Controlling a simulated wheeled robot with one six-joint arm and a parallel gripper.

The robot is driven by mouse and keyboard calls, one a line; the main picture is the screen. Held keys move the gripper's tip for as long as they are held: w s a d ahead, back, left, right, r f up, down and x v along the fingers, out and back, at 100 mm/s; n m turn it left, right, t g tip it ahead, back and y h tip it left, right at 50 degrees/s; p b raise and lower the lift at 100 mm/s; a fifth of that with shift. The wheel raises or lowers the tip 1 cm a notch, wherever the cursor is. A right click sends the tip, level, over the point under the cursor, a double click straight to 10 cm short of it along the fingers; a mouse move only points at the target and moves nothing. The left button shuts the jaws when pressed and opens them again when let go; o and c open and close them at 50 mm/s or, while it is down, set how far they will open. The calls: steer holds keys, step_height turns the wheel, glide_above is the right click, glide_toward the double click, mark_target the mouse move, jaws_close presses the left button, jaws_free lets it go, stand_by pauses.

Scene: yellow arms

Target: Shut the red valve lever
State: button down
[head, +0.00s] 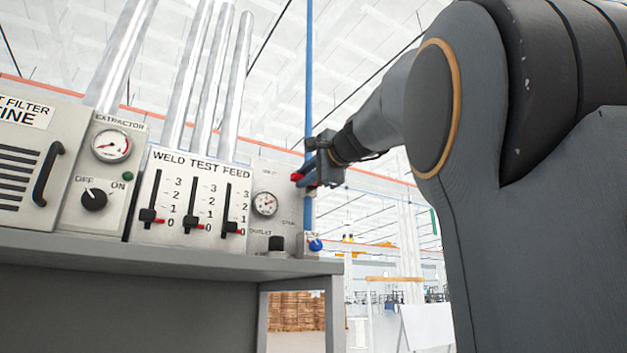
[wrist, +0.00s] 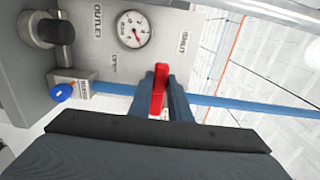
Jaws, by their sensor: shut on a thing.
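The red valve lever (wrist: 159,88) shows in the wrist view between the two blue-grey fingers of my gripper (wrist: 161,76), which is shut on it. In that picture the lever lies across the line of the blue pipe (wrist: 240,103). The printed words SHUT (wrist: 183,42) and OPEN (wrist: 114,62) stand on the panel near it. In the head view my gripper (head: 304,176) is at the blue pipe (head: 309,90), at the panel's right edge. A red tip of the lever (head: 296,177) shows there; the fingers hide the valve body.
A round gauge (wrist: 133,29) and a dark outlet knob (wrist: 55,32) sit on the panel. A blue knob (head: 315,245) is below on the pipe. The weld test feed panel (head: 193,200) with its sliders stands to the left on a grey bench (head: 180,262).

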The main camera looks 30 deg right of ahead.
stand_by(0.5)
steer(key=c, duration=1.6)
jaws_free()
steer(key=shift+c, duration=0.2)
steer(key=s+b, duration=0.3)
steer(key=s, duration=0.5)
